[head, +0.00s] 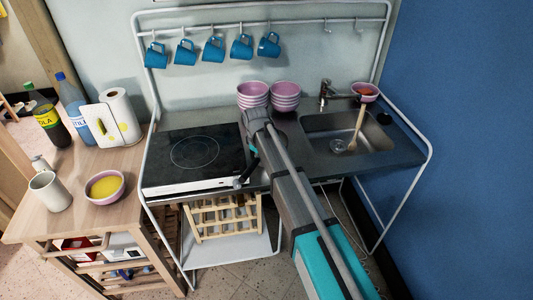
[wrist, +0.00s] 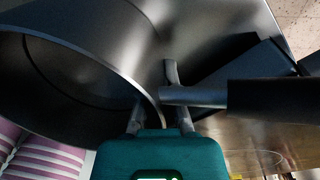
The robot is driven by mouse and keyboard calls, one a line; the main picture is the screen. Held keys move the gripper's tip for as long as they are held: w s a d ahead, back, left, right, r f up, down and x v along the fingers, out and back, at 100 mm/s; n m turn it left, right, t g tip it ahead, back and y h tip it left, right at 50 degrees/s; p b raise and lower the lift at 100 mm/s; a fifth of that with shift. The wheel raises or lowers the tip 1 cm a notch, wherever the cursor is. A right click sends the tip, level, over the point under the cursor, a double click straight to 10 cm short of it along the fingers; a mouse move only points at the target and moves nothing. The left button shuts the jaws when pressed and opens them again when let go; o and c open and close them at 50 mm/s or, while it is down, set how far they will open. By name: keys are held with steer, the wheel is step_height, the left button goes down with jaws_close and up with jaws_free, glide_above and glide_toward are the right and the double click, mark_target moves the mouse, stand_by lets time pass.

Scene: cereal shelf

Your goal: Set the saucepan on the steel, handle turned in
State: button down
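The dark metal saucepan (wrist: 90,62) fills the upper left of the wrist view, its open mouth facing left. Its handle (wrist: 270,97) is black with a metal neck and points right in that view. My gripper (wrist: 160,118) has its fingers on either side of the pan's wall, close to the handle joint, and looks shut on it. In the head view my arm hides most of the pan. The steel worktop (head: 285,135) lies between the black hob (head: 195,152) and the sink. I cannot tell whether the pan touches the surface.
Two stacks of pink bowls (head: 268,94) stand at the back of the worktop, close to my gripper. The sink (head: 350,140) on the right holds a wooden-looking utensil. Blue mugs (head: 213,49) hang from the rail above. A wooden side table (head: 85,215) stands at left.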

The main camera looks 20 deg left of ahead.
steer(key=shift+r, duration=0.2)
step_height(320, 180, up, 3)
steer(key=p, duration=0.3)
steer(key=s+d+r+p, duration=0.8)
steer(key=s+r+p, duration=0.1)
steer(key=s+p, duration=0.1)
steer(key=shift+s+r, duration=0.35)
steer(key=shift+s, duration=0.4)
stand_by(0.3)
step_height(320, 180, down, 4)
steer(key=b, duration=0.4)
steer(key=shift+w+a, duration=0.1)
stand_by(0.5)
